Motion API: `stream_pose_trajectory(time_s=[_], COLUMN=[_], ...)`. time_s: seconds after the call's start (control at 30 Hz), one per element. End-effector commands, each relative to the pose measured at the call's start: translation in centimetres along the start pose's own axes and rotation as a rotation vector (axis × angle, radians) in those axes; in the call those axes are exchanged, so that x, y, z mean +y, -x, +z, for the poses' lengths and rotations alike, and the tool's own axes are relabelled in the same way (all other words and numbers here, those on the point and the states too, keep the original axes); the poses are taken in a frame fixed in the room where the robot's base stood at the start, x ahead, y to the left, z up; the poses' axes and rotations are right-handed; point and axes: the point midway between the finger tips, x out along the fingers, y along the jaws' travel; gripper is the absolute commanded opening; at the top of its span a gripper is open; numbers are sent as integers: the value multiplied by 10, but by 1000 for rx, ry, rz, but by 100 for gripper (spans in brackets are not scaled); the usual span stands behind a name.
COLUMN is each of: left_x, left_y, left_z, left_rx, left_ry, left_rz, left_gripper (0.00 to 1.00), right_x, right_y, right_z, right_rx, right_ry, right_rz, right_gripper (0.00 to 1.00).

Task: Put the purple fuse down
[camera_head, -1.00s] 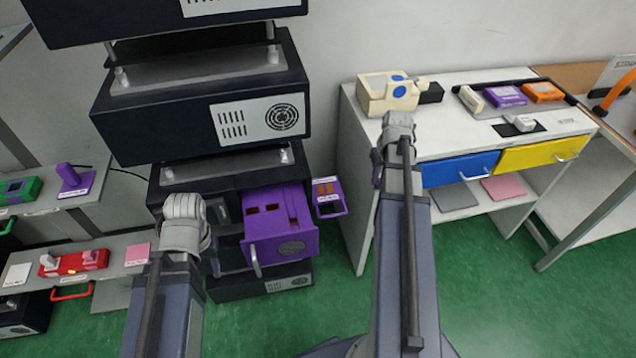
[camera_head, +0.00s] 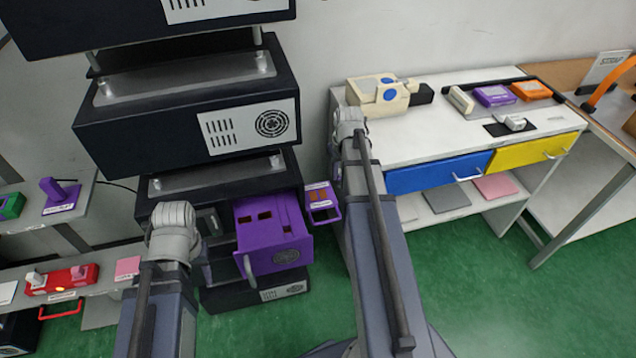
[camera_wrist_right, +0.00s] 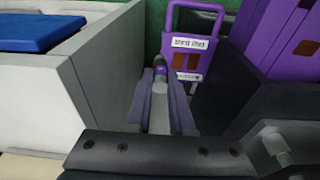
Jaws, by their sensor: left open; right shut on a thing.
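My right gripper (camera_head: 349,125) hangs over the gap between the black rack and the white workbench. In the right wrist view its fingers (camera_wrist_right: 160,100) are shut on the purple fuse (camera_wrist_right: 160,70), a pale cylinder with a purple end. The gripper hides the fuse in the head view. Ahead of the fuse is a small purple tray (camera_wrist_right: 190,50) with a label and brown patches; in the head view this tray (camera_head: 322,203) sits beside the open purple drawer (camera_head: 270,240). Fuse and tray look apart. My left gripper (camera_head: 172,215) is open and empty in front of the rack.
The black rack (camera_head: 180,110) stands close on the left. The white workbench (camera_head: 410,140) with blue (camera_head: 437,173) and yellow (camera_head: 530,153) drawers is on the right. A cream device (camera_head: 378,92) stands on it. The green floor (camera_head: 460,270) is clear.

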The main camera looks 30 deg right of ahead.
Motion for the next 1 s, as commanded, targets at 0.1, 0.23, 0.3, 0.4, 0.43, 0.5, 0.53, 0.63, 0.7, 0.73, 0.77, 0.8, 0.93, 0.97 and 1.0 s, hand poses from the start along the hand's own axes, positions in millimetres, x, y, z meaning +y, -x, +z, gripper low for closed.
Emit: stream_pose_trajectory(time_s=[0.1, 0.23, 0.3, 0.4, 0.43, 0.5, 0.53, 0.63, 0.7, 0.73, 0.77, 0.8, 0.93, 0.97, 1.0], left_x=[0, 0, 1, 2, 2, 3, 3, 3, 3, 3, 3, 3, 4, 4, 5], left_y=[0, 0, -8, -23, -25, -30, -31, -32, -32, -31, -31, -32, -42, -46, -51], left_z=[0, 0, 0, -1, -2, -2, -2, -2, -2, -2, -2, -2, -2, -3, -3], left_rx=[0, 0, 0, 0, 0, 0, 0, 0, 0, 0, 0, 0, 0, 0, 0], left_ry=[0, 0, 0, 0, 0, 0, 0, 0, 0, 0, 0, 0, 0, 0, 0], left_rz=[0, 0, 0, 0, 0, 0, 0, 0, 0, 0, 0, 0, 0, 0, 0], left_gripper=[47, 47, 47, 47, 47, 47, 47, 47, 47, 47, 47, 47, 47, 47, 47], right_x=[-25, -48, -56, -54, -54, -53, -53, -53, -53, -53, -53, -53, -53, -53, -53], right_y=[-3, -5, -13, -28, -30, -35, -36, -37, -37, -36, -36, -37, -47, -50, -56], right_z=[-19, -34, -36, -32, -31, -31, -30, -30, -30, -30, -30, -30, -29, -28, -27], right_rx=[0, 0, 0, 0, 0, 0, 0, 0, 0, 0, 0, 0, 0, 0, 0], right_ry=[5, 3, 1, -1, -1, -1, -1, -1, -1, -1, -1, -1, 0, -1, 0], right_rz=[-1, -1, -1, 0, 0, 0, 0, 0, 0, 0, 0, 0, 0, 0, 0], right_gripper=[0, 0, 0, 0, 0, 0, 0, 0, 0, 0, 0, 0, 0, 0, 0])
